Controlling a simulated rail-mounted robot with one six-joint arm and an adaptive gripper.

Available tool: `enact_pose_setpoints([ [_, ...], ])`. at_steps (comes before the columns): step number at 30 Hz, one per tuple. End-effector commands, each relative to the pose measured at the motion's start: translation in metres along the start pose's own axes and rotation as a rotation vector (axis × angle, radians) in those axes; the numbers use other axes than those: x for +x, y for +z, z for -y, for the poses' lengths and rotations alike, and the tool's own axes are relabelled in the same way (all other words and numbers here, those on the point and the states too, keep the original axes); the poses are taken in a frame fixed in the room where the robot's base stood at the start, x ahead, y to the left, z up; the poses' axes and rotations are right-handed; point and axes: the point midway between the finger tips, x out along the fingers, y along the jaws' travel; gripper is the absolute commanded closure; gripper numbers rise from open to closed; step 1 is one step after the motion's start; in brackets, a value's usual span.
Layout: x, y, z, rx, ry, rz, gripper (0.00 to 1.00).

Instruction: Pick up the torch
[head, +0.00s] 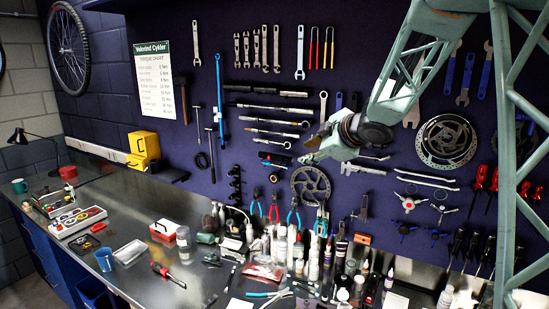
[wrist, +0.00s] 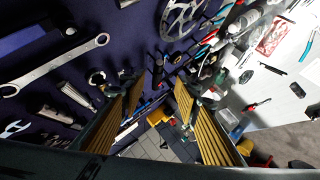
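No thing on the bench can be told as the torch with certainty. A short red and black tool (head: 168,275) lies on the front part of the steel bench and may be the torch. A small red and dark thing (wrist: 257,104) on the bench in the wrist view may be the same tool. My gripper (head: 308,152) is up in front of the pegboard, well above the bench and right of that tool. In the wrist view my gripper (wrist: 158,82) has its two yellow-ribbed fingers apart, with nothing held between them.
The dark pegboard (head: 225,160) close behind my gripper is hung with wrenches, pliers and discs. Several bottles (head: 292,245) crowd the bench below. A clear tray (head: 130,250), a blue cup (head: 104,259) and a red-lidded box (head: 163,231) stand left. Bare steel (head: 135,210) shows behind them.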

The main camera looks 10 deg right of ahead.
Motion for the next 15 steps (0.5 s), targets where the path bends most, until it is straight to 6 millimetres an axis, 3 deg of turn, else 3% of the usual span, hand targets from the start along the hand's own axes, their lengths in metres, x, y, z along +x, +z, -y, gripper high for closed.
enact_pose_setpoints([
  [8, 0.003, 0.000, 0.000, 0.000, 0.000, 0.000, 0.71],
  [15, 0.019, 0.000, 0.000, 0.002, 0.000, 0.001, 0.71],
])
